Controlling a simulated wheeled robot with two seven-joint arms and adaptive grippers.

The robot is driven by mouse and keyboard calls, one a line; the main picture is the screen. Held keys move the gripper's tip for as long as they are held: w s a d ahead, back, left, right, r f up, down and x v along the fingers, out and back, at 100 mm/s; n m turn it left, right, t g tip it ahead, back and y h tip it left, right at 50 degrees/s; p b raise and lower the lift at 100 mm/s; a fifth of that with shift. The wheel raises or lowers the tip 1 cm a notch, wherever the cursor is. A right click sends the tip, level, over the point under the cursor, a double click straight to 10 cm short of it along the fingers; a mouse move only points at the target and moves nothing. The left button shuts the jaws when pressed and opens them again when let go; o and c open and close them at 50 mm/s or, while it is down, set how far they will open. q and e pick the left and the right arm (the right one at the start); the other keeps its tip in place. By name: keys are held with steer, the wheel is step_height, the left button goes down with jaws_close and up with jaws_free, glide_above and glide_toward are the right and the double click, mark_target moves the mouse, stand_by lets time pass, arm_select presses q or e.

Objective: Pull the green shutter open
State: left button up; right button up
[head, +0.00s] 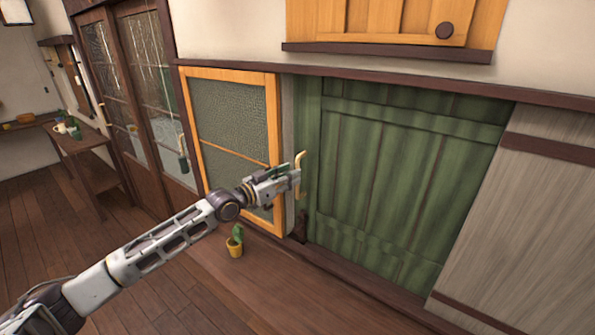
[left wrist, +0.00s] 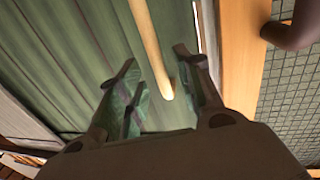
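The green shutter (head: 400,180) is a wide panel of vertical boards with cross battens, in the middle right of the head view. It also fills the left of the left wrist view (left wrist: 50,60). A pale, brass-coloured handle (head: 300,158) stands upright near its left edge. My left gripper (head: 294,182) is at the handle. In the left wrist view, the handle (left wrist: 148,45) runs down between my two spread fingers (left wrist: 163,82), nearer the right one. I see no firm grip on it. The gripper hides part of the handle in the head view. My right gripper is not in view.
An orange-framed mesh panel (head: 276,110) stands left of the shutter. A grey wooden panel (head: 525,220) stands at its right. A small potted cactus (head: 235,246) sits on the floor below my left arm. An orange cabinet (head: 400,18) is above. Wooden floor in front is mostly clear.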

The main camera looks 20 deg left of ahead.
arm_select(q)
steer(key=shift+p+x, duration=0.35)
steer(key=shift+x, duration=1.65)
jaws_close()
